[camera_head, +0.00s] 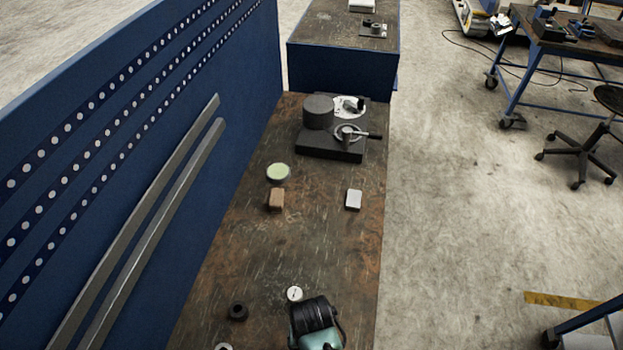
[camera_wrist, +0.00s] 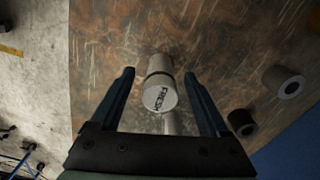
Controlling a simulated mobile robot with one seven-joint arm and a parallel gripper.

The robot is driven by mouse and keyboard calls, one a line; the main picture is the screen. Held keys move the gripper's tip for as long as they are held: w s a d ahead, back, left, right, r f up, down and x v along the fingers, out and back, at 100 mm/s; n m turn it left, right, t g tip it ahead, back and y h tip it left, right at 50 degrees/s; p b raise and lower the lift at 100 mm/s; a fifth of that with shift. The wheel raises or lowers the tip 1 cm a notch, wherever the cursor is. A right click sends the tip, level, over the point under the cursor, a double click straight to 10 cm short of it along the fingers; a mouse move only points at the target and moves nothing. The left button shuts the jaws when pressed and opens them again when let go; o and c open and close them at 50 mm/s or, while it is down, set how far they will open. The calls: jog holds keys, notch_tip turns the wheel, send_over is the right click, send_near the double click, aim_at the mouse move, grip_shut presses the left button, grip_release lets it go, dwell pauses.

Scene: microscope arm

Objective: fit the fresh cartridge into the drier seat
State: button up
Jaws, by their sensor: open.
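The fresh cartridge (camera_wrist: 158,95) is a pale cylinder with "FRESH" on its round end and a dark band. In the wrist view it shows between the fingers of my gripper (camera_wrist: 159,76), which is open; no contact is visible. In the head view a white round top with a dark mark (camera_head: 294,293) looks like the same cartridge, just beyond and left of my gripper (camera_head: 318,318), whose fingers are hidden there. A dark-based device (camera_head: 330,150) at the bench's far end, with a grey drum and a ringed lever, looks like the drier. Its seat is too small to make out.
A black ring (camera_head: 238,311) and a grey ring (camera_wrist: 283,82) lie left of my gripper in the head view. A green-topped tin (camera_head: 278,172), a brown block (camera_head: 276,199) and a white block (camera_head: 353,199) stand mid-bench. A blue panel (camera_head: 180,120) borders the left side.

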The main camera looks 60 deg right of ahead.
jog(key=shift+c, duration=0.2)
grip_shut()
jog(key=shift+r, duration=0.1)
